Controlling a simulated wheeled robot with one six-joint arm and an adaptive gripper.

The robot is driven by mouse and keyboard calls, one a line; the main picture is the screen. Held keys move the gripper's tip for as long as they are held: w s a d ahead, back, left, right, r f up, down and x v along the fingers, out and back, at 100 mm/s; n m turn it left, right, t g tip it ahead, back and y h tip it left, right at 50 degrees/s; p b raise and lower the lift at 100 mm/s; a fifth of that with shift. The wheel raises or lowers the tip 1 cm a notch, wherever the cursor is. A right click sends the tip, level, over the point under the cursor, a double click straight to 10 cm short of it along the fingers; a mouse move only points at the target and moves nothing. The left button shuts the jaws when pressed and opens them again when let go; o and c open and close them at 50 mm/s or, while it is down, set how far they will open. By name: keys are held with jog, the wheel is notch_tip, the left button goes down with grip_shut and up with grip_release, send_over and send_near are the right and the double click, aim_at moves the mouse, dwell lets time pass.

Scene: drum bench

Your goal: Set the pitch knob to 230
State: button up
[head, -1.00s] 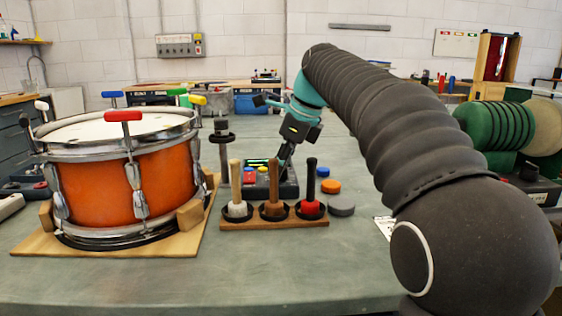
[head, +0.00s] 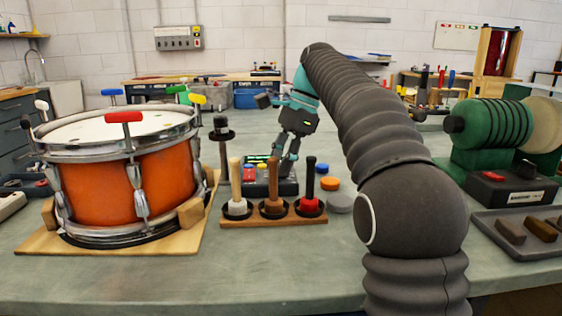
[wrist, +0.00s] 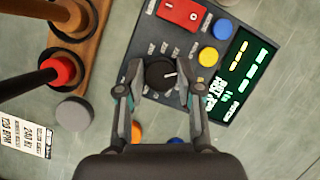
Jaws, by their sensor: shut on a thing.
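The control box (head: 258,186) stands on the bench behind the mallet rack. The box's green-lit screen (wrist: 234,78) shows readings too small and tilted to read surely. A red rocker switch (wrist: 184,12), yellow button (wrist: 207,54) and blue button (wrist: 222,29) sit beside the knob.
A rack (head: 280,222) with several mallets stands in front of the box. An orange drum (head: 130,190) is at left. Orange (head: 330,184) and grey (head: 339,204) pucks lie to the right. A green machine (head: 490,130) and tray (head: 520,250) are farther right.

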jog(key=shift+n+g, duration=0.3)
jog(key=shift+n, duration=0.4)
jog(key=o, duration=1.2)
jog(key=shift+c, duration=0.2)
